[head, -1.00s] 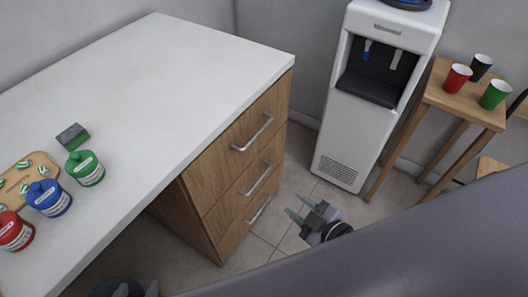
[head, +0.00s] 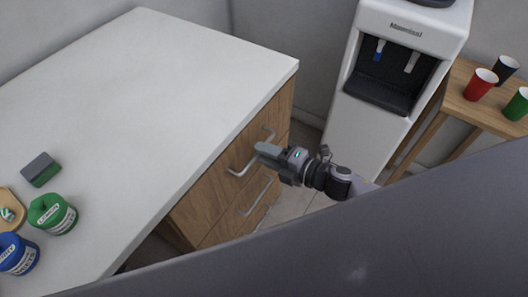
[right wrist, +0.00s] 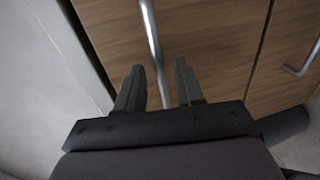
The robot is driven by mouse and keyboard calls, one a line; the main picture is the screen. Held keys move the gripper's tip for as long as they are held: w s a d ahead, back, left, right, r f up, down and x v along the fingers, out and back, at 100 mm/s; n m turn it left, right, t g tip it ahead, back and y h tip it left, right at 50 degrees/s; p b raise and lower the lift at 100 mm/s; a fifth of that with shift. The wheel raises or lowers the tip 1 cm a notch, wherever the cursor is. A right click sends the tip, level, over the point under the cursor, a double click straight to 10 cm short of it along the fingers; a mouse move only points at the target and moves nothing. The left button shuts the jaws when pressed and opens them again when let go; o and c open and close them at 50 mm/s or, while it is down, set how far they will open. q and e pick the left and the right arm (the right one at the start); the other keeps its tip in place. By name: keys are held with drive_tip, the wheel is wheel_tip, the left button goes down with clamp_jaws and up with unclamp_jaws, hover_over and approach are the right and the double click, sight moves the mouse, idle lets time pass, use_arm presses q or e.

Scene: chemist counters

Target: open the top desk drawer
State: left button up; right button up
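The desk (head: 150,75) has a white top and a stack of wooden drawers at its right end. The top drawer (head: 215,165) looks shut, with a silver bar handle (head: 240,169) partly hidden by my right gripper. My right gripper (head: 264,152) is in front of this handle. In the right wrist view, the fingers (right wrist: 158,85) are open, with the handle bar (right wrist: 153,45) running between them, apart from both. Whether the fingertips reach past the bar is hard to tell. The left gripper is out of view.
A lower drawer handle (head: 256,195) sits below. A water cooler (head: 400,80) and a small wooden table (head: 455,100) with cups stand to the right.

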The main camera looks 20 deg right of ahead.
drive_tip(key=shift+w+a+f, duration=0.1)
drive_tip(key=shift+w+a, duration=0.2)
drive_tip(key=shift+w, duration=0.1)
clamp_jaws()
